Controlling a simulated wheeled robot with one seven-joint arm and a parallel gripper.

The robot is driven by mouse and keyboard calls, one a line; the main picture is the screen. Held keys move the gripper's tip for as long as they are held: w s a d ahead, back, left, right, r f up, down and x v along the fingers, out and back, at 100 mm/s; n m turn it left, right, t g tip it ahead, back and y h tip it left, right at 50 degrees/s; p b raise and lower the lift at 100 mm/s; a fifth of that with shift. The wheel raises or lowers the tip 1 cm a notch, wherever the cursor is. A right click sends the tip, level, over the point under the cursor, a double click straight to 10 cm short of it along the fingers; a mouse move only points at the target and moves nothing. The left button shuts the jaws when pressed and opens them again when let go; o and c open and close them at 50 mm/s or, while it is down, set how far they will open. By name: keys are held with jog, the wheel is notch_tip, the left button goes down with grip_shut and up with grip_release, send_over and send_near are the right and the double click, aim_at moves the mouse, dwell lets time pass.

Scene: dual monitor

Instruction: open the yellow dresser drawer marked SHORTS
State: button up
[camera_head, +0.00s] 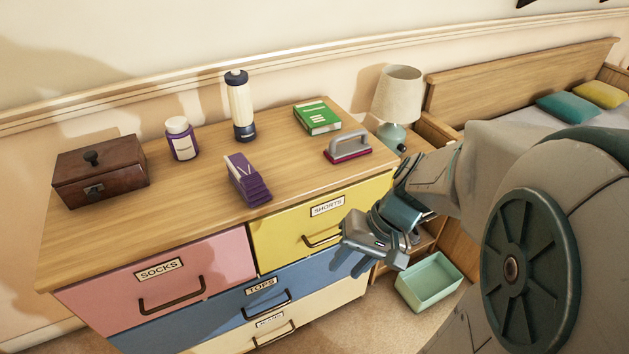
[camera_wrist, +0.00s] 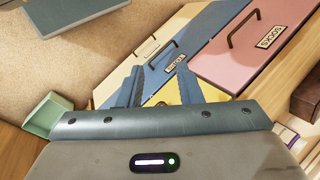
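The yellow drawer (camera_head: 285,232) marked SHORTS is at the upper right of the dresser front and looks shut. Its dark bar handle (camera_head: 322,241) shows just left of my gripper (camera_head: 350,262). My gripper is in front of the drawer's right part, fingers pointing down and left, partly covering the drawer. In the wrist view my gripper (camera_wrist: 160,82) has its two fingers apart with nothing held between them. A bit of the yellow drawer (camera_wrist: 166,94) shows between and beside the fingers there. I cannot tell whether a finger touches the handle.
The pink SOCKS drawer (camera_head: 205,265), blue TOPS drawer (camera_head: 225,304) and a cream drawer (camera_head: 235,340) look shut. A wooden box, bottles, a purple item, a green book and a brush stand on top. A green bin (camera_head: 428,284) sits on the floor at right, near the nightstand.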

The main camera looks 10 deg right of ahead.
notch_tip(320, 180, down, 7)
jog(key=w+m+t+y+b, duration=0.1)
jog(key=w+m+y+b, duration=0.1)
jog(key=w+y+b, duration=0.15)
jog(key=m+t+y+b, duration=0.2)
jog(key=m+t+b, duration=0.4)
jog(key=t+b, duration=0.5)
send_near(335, 235)
jog(key=shift+h, duration=0.25)
jog(key=b+x, duration=0.3)
jog(key=x, duration=0.7)
jog(key=shift+a+f, duration=0.1)
jog(key=shift+f, duration=0.05)
grip_shut()
